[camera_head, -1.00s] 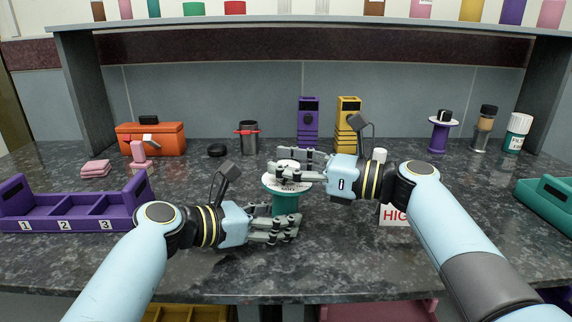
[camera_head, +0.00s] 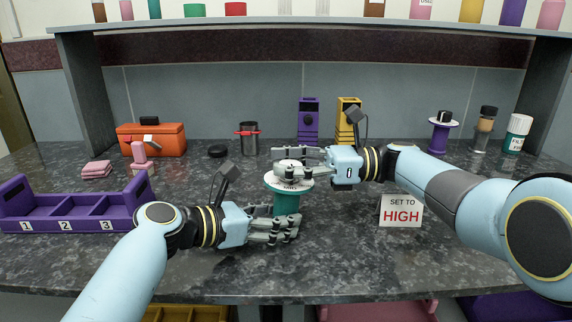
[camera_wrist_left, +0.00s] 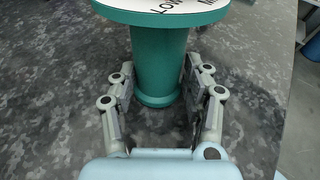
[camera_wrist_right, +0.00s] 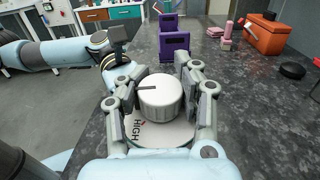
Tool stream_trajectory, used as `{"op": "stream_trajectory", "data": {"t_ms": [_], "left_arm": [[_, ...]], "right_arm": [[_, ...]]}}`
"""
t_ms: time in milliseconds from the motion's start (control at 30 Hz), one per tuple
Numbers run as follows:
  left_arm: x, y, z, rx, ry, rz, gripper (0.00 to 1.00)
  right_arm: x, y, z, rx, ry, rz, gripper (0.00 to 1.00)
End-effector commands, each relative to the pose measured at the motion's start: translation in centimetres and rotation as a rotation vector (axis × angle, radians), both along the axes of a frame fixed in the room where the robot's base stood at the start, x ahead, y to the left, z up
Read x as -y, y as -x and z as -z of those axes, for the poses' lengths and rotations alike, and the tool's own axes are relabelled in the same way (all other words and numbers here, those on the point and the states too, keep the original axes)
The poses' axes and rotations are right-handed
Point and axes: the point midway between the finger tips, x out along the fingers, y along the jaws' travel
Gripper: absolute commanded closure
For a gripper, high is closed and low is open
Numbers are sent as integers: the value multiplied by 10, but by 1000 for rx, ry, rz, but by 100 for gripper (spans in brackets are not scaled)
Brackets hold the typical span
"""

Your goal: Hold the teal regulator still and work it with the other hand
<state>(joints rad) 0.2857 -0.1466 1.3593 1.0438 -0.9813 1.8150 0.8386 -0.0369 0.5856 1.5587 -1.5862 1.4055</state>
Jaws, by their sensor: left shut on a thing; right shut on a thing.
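The teal regulator (camera_head: 286,203) stands upright on the counter, with a white dial plate on top. My left gripper (camera_head: 286,229) is shut on its teal column; the left wrist view shows the fingers on both sides of the column (camera_wrist_left: 158,60). My right gripper (camera_head: 284,164) is at the top, shut on the white knob (camera_wrist_right: 162,100). The knob's dark pointer line points left in the right wrist view, and the word HIGH is on the plate below it. In the head view the fingers hide most of the knob. A sign (camera_head: 401,211) reads "SET TO HIGH".
A purple numbered tray (camera_head: 75,225) lies at the left, a teal container (camera_head: 545,195) at the right edge. An orange toolbox (camera_head: 155,142), dark-and-red canister (camera_head: 249,140), purple holder (camera_head: 308,122) and purple stand (camera_head: 440,138) are behind. The counter front is clear.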

Motion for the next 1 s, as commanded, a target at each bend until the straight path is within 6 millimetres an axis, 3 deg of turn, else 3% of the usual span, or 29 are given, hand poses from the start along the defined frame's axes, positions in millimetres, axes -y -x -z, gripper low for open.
{"op": "stream_trajectory", "data": {"t_ms": [67,867,900,1000], "left_arm": [[0,0,1,0,-1,1,69],[0,0,1,0,-2,-1,70],[0,0,1,0,-2,-1,70],[0,0,1,0,-2,-1,69]], "right_arm": [[2,0,7,-8,12,-18,100],[2,6,4,-9,0,-90,100],[2,6,4,-11,-1,-90,70],[2,6,4,-10,-1,-90,57]]}}
